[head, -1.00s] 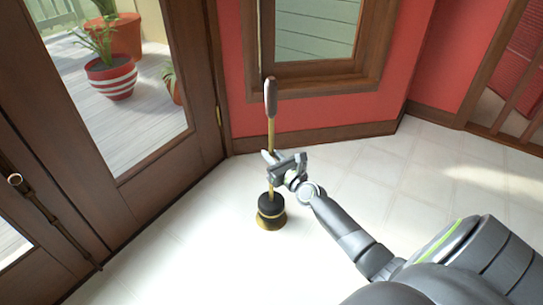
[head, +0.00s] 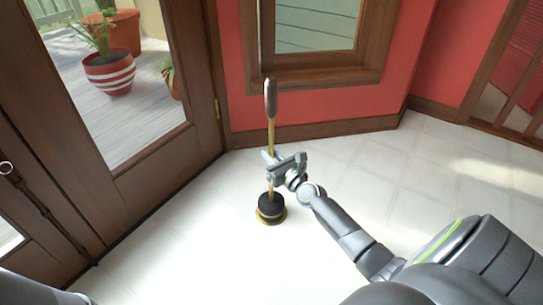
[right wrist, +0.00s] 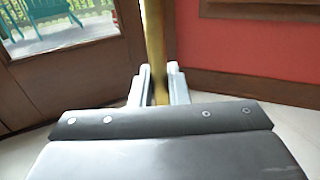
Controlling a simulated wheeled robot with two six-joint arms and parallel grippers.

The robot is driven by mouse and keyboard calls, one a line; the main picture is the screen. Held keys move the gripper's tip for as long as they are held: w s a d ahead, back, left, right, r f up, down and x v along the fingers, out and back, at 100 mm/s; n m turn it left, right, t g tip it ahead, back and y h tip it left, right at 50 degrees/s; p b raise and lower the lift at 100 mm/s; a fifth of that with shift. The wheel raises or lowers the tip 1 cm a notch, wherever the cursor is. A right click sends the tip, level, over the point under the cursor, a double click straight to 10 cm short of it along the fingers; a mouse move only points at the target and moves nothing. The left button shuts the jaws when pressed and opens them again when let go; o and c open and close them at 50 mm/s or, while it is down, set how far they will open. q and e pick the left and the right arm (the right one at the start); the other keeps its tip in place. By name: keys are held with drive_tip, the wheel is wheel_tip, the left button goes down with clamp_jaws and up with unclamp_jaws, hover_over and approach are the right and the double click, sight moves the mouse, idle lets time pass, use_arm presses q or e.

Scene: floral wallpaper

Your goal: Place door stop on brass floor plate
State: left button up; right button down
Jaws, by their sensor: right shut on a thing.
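The door stop has a dark grip on top, a long brass rod (head: 271,135) and a round black base (head: 270,204) with a brass band. It stands upright. I cannot tell whether base and plate touch. My right gripper (head: 272,160) is shut on the rod, about midway up. In the right wrist view the rod (right wrist: 154,40) runs upright between the fingers. My left gripper is not in view.
A brown glazed door (head: 165,150) with a dark metal bar stands at the left. A red wall (head: 315,105) with a wood-framed window and brown baseboard is behind. A wooden railing is at the far right. The pale tiled floor (head: 380,185) around the plate is clear.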

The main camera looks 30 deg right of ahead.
drive_tip(key=shift+w+r, duration=0.1)
drive_tip(key=shift+r, duration=0.1)
drive_tip(key=c, duration=1.4)
unclamp_jaws()
drive_tip(key=shift+f, duration=0.2)
drive_tip(key=shift+r, duration=0.1)
drive_tip(key=shift+s, duration=0.4)
drive_tip(key=shift+s+p, duration=0.3)
drive_tip(key=shift+s, duration=5.45)
